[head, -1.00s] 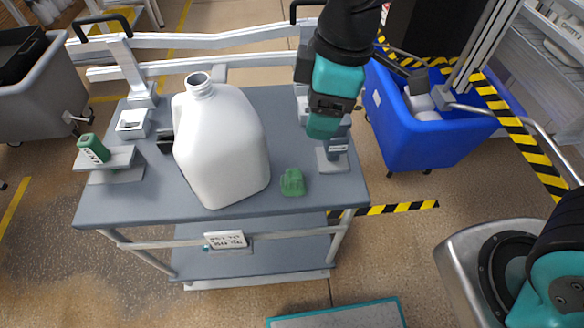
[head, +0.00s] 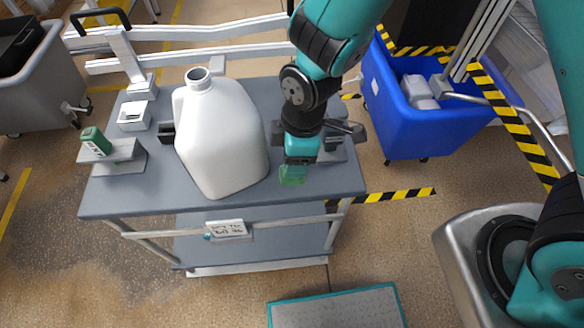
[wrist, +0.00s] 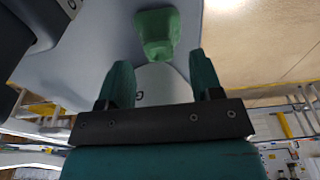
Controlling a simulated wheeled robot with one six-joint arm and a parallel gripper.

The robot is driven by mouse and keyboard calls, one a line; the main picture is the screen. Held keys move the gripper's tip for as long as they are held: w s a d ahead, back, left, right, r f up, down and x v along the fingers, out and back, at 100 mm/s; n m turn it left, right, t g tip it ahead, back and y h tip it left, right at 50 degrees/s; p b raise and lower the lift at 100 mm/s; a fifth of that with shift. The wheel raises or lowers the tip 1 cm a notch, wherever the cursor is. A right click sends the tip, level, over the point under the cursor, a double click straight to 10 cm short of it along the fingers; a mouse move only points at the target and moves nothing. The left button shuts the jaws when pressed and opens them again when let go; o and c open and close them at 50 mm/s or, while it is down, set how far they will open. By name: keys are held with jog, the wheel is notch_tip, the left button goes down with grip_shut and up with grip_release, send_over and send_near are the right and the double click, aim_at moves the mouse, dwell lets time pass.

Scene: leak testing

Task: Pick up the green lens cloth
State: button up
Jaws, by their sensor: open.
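The green lens cloth (head: 292,174) lies crumpled on the grey cart top, near its front edge, right of the white jug. In the head view my gripper (head: 299,163) is above and just behind the cloth and hides part of it. In the wrist view the cloth (wrist: 158,34) shows whole, beyond the fingertips. The cloth lies roughly in line with the gap. It is not touched in the wrist view.
A large white jug (head: 220,140) stands left of my gripper. A small green item (head: 95,141) sits on a grey stand at the cart's left. A grey holder (head: 330,150) is close behind my gripper. A blue bin (head: 400,115) stands right of the cart.

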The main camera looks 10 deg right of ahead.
jog(key=shift+a+f+p, duration=0.2)
jog(key=shift+f+p, duration=0.15)
jog(key=shift+f, duration=1.8)
jog(key=c, duration=1)
jog(key=shift+w+r, duration=0.1)
jog(key=shift+r, duration=0.05)
notch_tip(320, 180, up, 20)
jog(key=shift+f+b, duration=0.1)
jog(key=shift+b, duration=0.5)
